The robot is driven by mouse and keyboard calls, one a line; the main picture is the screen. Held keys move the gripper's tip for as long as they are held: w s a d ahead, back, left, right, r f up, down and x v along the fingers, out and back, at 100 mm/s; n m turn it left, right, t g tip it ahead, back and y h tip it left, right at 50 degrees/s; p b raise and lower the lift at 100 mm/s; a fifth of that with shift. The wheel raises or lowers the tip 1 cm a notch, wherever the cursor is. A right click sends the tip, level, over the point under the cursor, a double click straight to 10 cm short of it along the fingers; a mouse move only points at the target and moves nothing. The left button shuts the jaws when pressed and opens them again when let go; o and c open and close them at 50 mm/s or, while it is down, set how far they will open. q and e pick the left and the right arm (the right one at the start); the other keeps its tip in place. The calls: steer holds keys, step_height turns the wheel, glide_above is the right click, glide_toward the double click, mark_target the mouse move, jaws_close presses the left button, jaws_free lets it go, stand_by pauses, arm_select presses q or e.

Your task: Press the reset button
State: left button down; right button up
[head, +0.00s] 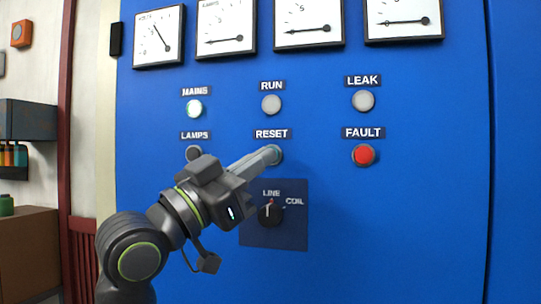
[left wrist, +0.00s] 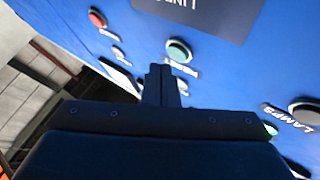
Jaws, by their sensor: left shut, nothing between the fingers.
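The reset button (head: 278,155) is a small round button under the RESET label (head: 271,134) on the blue panel. In the head view the fingers of my left gripper (head: 268,155) reach in from the lower left and partly cover it. In the left wrist view the button (left wrist: 179,50) has a green cap in a pale ring and shows uncovered. There the shut, empty fingertips (left wrist: 160,70) appear just beside and below it. I cannot tell how far they are from the panel face. My right gripper is not in view.
Around the button are the lit MAINS lamp (head: 195,108), the grey RUN lamp (head: 271,104), the red FAULT lamp (head: 364,154) and the LAMPS button (head: 194,152). A LINE/COIL selector knob (head: 270,214) is below. Several gauges line the top. The panel's lower right is bare.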

arm_select(q)
steer(key=shift+s+a, duration=0.25)
steer(key=shift+s, duration=0.55)
steer(key=shift+s+a, duration=0.25)
steer(key=shift+s, duration=0.5)
steer(key=shift+s+a, duration=0.25)
steer(key=shift+s, duration=0.55)
steer(key=shift+w+f, duration=0.1)
